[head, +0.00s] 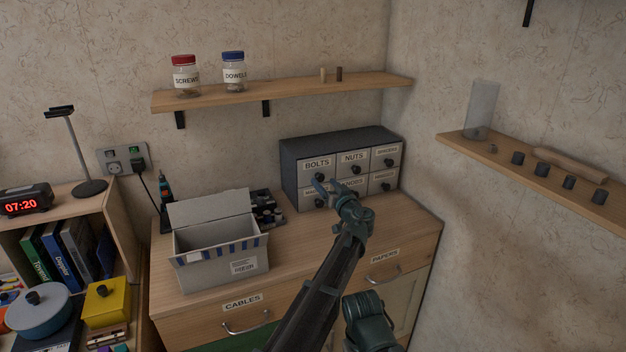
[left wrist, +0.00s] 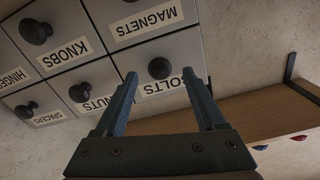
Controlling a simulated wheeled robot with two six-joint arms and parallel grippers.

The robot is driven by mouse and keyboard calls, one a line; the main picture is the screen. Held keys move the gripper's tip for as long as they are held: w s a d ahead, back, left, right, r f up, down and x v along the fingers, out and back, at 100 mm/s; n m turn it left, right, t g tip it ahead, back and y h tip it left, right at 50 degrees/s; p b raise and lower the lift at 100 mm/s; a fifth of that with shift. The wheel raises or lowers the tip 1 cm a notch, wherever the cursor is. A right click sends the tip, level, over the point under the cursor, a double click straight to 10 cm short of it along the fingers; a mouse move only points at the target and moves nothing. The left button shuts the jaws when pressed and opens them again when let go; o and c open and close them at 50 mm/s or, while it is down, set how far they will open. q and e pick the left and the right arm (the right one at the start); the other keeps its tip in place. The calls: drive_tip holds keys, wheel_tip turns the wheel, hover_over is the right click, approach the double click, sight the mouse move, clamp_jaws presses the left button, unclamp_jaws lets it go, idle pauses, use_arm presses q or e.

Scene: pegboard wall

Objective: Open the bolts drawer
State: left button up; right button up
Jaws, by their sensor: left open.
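The bolts drawer (head: 311,172) is the top left drawer of a small dark cabinet (head: 345,143) on the counter. Its front looks flush with its neighbours, so it appears shut. Its round black knob (left wrist: 160,68) shows in the left wrist view beside the upside-down BOLTS label (left wrist: 168,84). My left gripper (head: 326,184) is open in front of the cabinet. In the left wrist view its two fingers (left wrist: 157,72) point at the drawer, with the knob in the gap between them. I cannot tell whether they reach around the knob. My right gripper is not in view.
Nuts, spacers, knobs, magnets and hinges drawers surround it in the cabinet. An open grey box (head: 221,243) stands on the counter (head: 290,259) to the left. A wall shelf (head: 300,92) with jars hangs above, and another shelf (head: 540,177) is at right.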

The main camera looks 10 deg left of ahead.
use_arm(q)
drive_tip(key=shift+x, duration=1.05)
clamp_jaws()
idle(0.6)
